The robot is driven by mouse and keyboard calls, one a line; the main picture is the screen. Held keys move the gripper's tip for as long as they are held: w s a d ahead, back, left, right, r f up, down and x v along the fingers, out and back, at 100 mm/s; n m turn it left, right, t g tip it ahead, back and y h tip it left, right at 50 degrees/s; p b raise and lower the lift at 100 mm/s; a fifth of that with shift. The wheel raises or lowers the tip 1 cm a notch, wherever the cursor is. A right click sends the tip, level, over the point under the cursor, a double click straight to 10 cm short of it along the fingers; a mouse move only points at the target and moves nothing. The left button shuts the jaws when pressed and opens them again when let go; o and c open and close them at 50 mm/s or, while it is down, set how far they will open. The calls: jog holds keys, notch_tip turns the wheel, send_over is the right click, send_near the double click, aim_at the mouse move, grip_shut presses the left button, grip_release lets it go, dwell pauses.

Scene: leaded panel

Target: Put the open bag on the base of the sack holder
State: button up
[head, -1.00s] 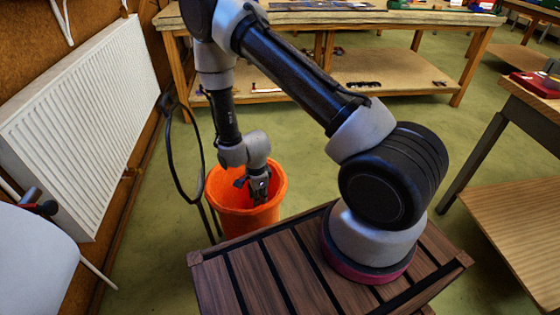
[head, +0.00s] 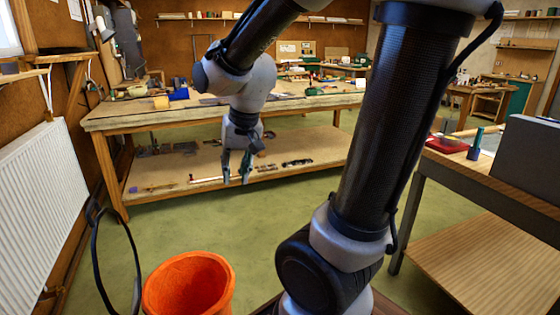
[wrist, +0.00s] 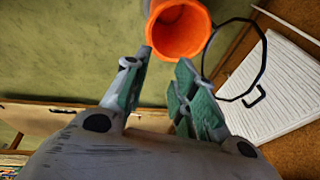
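The open orange bag (head: 190,285) stands upright at the bottom of the head view, mouth up, its lower part cut off by the frame. It also shows at the top of the wrist view (wrist: 178,32). The black hoop of what looks like the sack holder (head: 95,245) is just left of the bag; its base is out of the head view. The hoop shows right of the bag in the wrist view (wrist: 262,60). Whether the bag rests on the base cannot be told. My gripper (head: 236,182) is open and empty, fingers apart, well above and away from the bag.
A long wooden workbench (head: 230,113) with a lower shelf stands behind my gripper. A white radiator (head: 40,205) lines the left wall. Another table (head: 490,190) stands at the right. Green floor (head: 270,210) is clear between the bag and the workbench.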

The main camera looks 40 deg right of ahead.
jog(key=s+d+r+n, duration=0.2)
jog(key=s+r, duration=0.1)
jog(key=s, duration=0.3)
jog(key=s+d+r+n+t, duration=0.1)
jog(key=s+r+n, duration=0.1)
jog(key=s, duration=0.4)
jog(key=shift+s+d+r+n+h, duration=0.2)
jog(key=shift+d+r+n+h, duration=0.1)
jog(key=shift+d+r, duration=0.1)
